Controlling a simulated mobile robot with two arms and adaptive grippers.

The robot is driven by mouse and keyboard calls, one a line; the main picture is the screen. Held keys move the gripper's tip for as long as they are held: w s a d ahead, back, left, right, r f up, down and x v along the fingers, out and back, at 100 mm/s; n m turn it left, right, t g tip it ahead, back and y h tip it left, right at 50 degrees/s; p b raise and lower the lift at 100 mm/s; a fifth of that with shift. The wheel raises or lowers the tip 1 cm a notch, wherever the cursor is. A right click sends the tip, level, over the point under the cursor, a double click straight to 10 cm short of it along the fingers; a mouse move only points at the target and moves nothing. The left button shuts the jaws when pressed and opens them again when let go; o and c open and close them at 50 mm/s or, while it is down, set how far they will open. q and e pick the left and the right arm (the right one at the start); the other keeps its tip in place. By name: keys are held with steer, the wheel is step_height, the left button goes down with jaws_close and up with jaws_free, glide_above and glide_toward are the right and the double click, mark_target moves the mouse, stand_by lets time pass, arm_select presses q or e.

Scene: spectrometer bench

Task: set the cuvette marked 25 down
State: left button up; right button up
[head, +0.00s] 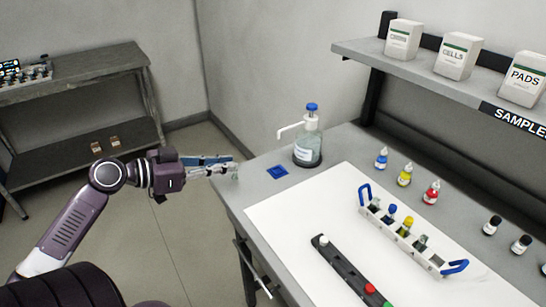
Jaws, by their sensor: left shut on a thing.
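My left gripper (222,170) is at the left edge of the bench, above floor height and short of the white mat. It is shut on a small clear cuvette (235,172), of which only a pale tip shows. Its marking cannot be read. A white rack (402,237) with blue handles stands on the mat and holds several cuvettes, some clear, one with blue and one with yellow on top. My right gripper is not in view.
A dark strip (345,268) with coloured knobs lies on the white mat (290,213). Small dropper bottles (404,176) stand behind. The mat's left part is clear.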

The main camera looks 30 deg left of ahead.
arm_select(q)
steer(key=w+d+p, duration=0.1)
steer(key=w, duration=0.3)
steer(key=w+d+p, duration=0.1)
steer(key=w+d, duration=0.1)
steer(key=w, duration=0.2)
steer(key=w+d+p, duration=0.1)
steer(key=w+d, duration=0.1)
steer(key=w, duration=0.2)
steer(key=shift+w, duration=0.35)
steer(key=shift+f, duration=0.3)
steer(key=shift+f+p, duration=0.35)
steer(key=shift+f, duration=1.15)
steer(key=shift+f, duration=0.15)
steer(key=o, duration=0.8)
steer(key=shift+c, duration=0.2)
